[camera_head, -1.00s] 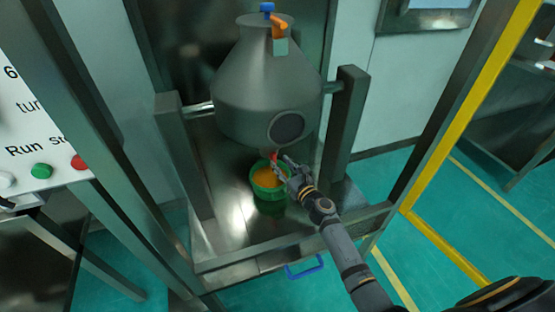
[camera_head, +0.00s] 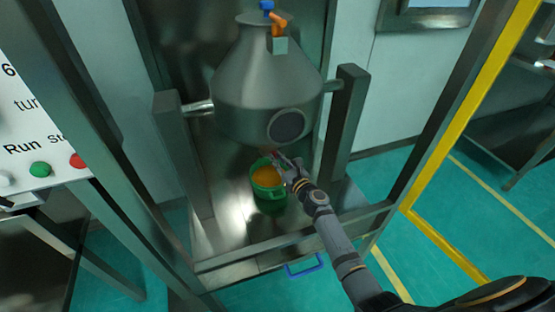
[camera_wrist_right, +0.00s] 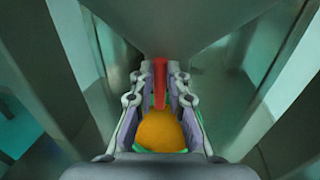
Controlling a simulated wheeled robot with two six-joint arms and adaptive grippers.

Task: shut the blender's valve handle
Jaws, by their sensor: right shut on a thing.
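The blender (camera_head: 265,85) is a grey metal vessel hung between two posts. Its red valve handle (camera_wrist_right: 160,82) shows in the right wrist view, below the vessel, between my right gripper's fingers. My right gripper (camera_head: 283,163) is under the vessel, beside the green container, and it also shows in the right wrist view (camera_wrist_right: 160,88). It is shut on the red handle. In the head view the handle is mostly hidden by the fingers. A green container (camera_head: 272,194) with orange contents (camera_head: 266,177) stands below the outlet. My left gripper is not in view.
The dark right post (camera_head: 343,125) and left post (camera_head: 184,155) flank the vessel. A front frame bar (camera_head: 240,256) and a blue handle (camera_head: 305,268) lie below. A panel with green and red buttons (camera_head: 40,169) stands at left.

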